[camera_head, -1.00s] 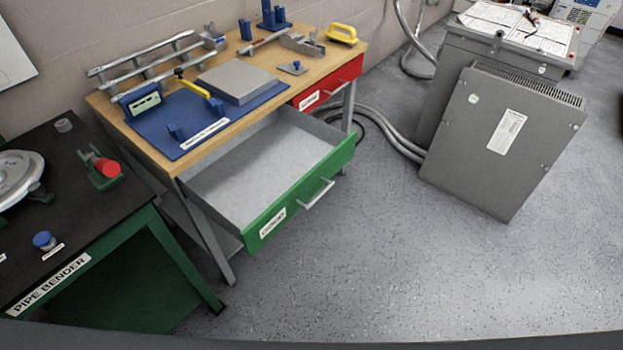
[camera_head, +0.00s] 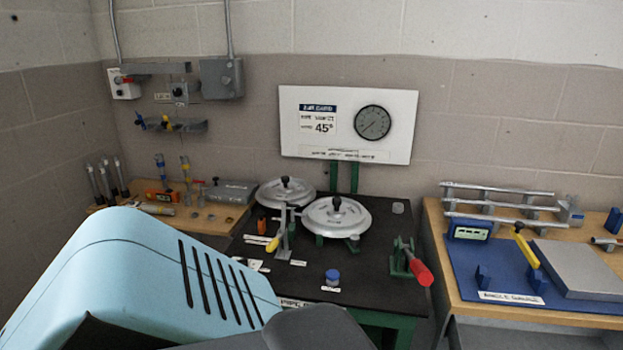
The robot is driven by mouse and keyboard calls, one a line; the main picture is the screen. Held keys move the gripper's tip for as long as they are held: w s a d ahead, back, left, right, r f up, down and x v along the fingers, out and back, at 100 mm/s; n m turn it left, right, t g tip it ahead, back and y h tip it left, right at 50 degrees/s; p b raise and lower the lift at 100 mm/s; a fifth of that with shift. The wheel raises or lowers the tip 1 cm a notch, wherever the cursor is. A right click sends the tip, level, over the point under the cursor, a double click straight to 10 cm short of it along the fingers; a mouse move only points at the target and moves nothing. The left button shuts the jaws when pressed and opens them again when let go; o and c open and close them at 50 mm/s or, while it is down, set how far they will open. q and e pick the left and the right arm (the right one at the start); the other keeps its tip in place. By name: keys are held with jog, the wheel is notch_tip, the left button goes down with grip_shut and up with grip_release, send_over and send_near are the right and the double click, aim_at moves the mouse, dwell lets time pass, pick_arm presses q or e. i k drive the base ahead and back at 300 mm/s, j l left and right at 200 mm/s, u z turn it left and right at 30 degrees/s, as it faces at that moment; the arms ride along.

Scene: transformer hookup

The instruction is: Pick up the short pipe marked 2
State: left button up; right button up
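I cannot read a mark 2 on any pipe from here. Several short grey pipes (camera_head: 105,178) stand upright in a group on the wooden bench at the far left. Two more upright pieces stand near them, one with a yellow band (camera_head: 186,172) and one with a blue band (camera_head: 161,168). Longer silver pipes (camera_head: 497,206) lie on a rack at the back of the right bench. Neither of my grippers shows. A light-blue link of my own arm covers the lower left and hides part of the left bench.
The black pipe bender table (camera_head: 380,275) stands in the middle with two round grey bender wheels, a red-handled clamp (camera_head: 418,268) and a blue knob (camera_head: 332,277). A gauge board (camera_head: 348,124) rises behind it. A blue angle-gauge mat (camera_head: 470,285) lies on the right bench.

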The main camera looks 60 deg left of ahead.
aim_at(88, 165)
jog(key=j+u, duration=0.1)
jog(key=u, duration=3.15)
jog(key=i+j, duration=0.55)
jog(key=i, duration=0.1)
